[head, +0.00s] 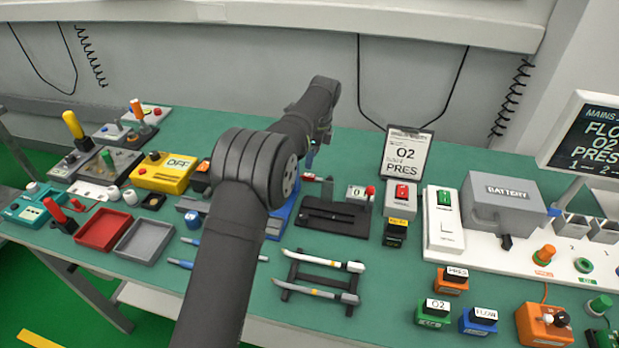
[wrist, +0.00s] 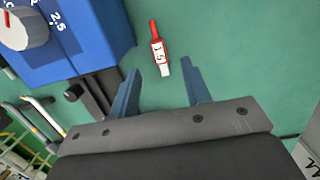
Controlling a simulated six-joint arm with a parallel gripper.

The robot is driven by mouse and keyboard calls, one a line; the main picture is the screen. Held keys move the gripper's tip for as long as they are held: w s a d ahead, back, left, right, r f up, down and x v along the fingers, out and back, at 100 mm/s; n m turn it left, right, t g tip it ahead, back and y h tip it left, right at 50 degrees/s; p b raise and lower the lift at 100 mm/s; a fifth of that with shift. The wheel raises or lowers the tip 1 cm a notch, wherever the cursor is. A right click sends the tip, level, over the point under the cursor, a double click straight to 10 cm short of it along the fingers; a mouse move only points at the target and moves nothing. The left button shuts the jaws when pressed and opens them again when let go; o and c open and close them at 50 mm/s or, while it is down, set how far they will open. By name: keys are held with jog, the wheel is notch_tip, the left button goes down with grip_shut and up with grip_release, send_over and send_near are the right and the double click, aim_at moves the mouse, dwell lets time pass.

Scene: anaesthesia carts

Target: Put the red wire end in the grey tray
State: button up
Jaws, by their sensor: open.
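The red wire end (wrist: 157,48), a small red piece with a white label reading 1.5 and a pale tip, lies on the green bench in the wrist view. It lies just beyond and between my gripper's (wrist: 161,78) two blue fingers, which are apart with nothing between them. In the head view, my gripper (head: 312,158) is low over the bench behind my arm, largely hidden by it. The grey tray (head: 145,241) is on the bench at the left front, beside a red tray (head: 102,229), and looks empty.
A blue box with a dial (wrist: 72,38) stands close to the left of my gripper in the wrist view. A black stand (head: 335,215) and a rack with two pale tools (head: 322,272) are in front of it in the head view. Bench right of the wire end is clear.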

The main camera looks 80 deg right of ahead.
aim_at(309, 175)
jog(key=shift+w+a+f, duration=0.1)
jog(key=shift+w+f, duration=0.05)
jog(key=shift+f, duration=1.5)
jog(key=shift+w+f, duration=0.15)
jog(key=shift+f, duration=1.5)
grip_shut()
